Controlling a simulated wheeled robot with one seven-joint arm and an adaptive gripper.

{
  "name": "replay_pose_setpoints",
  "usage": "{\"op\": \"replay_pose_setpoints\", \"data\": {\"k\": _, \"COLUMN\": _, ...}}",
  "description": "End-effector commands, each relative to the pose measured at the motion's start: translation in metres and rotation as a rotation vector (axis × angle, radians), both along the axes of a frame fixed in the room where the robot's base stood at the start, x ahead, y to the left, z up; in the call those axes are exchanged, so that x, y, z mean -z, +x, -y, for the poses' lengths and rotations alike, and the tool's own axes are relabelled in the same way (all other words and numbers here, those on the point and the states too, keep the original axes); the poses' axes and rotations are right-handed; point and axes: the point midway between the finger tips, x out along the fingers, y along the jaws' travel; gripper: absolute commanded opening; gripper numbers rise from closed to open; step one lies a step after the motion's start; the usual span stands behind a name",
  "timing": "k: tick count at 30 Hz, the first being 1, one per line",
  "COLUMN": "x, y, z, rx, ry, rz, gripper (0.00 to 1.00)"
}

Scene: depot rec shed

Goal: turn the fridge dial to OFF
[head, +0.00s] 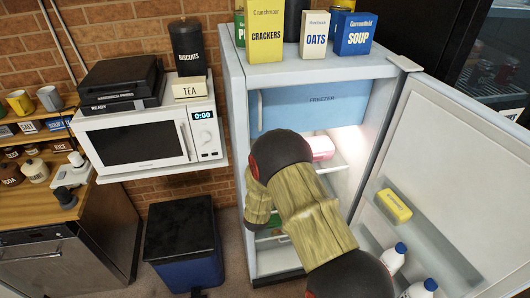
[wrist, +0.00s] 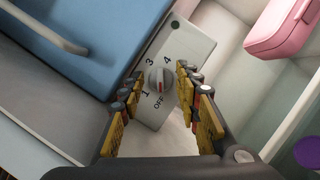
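The fridge (head: 237,120) stands with its door (head: 455,150) swung open to the right. In the wrist view, the dial (wrist: 155,79) is a grey knob with a raised bar, on a pale control box (wrist: 191,45). The marks 1, 3, 4 and OFF show around it, with OFF below the knob. A small red mark shows on the bar's lower half, on the side towards OFF; I cannot tell the exact setting. My gripper (wrist: 159,76) is open, its yellow-padded fingers either side of the dial, apparently apart from it. In the head view, my arm hides gripper and dial.
The blue freezer door (head: 315,102) is close left of the control box. A pink container (head: 321,148) sits to the right, inside the fridge. The open door's shelf holds a yellow pack (head: 394,206) and white bottles. A microwave (head: 140,140) and blue-black bin (head: 183,245) stand left.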

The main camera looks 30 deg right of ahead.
Motion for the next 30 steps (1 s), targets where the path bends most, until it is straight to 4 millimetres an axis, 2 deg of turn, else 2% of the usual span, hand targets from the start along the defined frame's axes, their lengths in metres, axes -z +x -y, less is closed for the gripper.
{"op": "replay_pose_setpoints", "data": {"k": 6, "x": 0.0, "y": -0.001, "z": 0.0, "rx": 0.0, "ry": 0.0, "rz": 0.0, "gripper": 0.33}}
{"op": "replay_pose_setpoints", "data": {"k": 10, "x": 0.004, "y": -0.009, "z": -0.007, "rx": -0.002, "ry": 0.0, "rz": -0.003, "gripper": 0.33}}
{"op": "replay_pose_setpoints", "data": {"k": 24, "x": 0.023, "y": -0.079, "z": -0.056, "rx": -0.002, "ry": 0.0, "rz": -0.002, "gripper": 0.33}}
{"op": "replay_pose_setpoints", "data": {"k": 30, "x": 0.027, "y": -0.094, "z": -0.065, "rx": -0.002, "ry": 0.0, "rz": -0.001, "gripper": 0.33}}
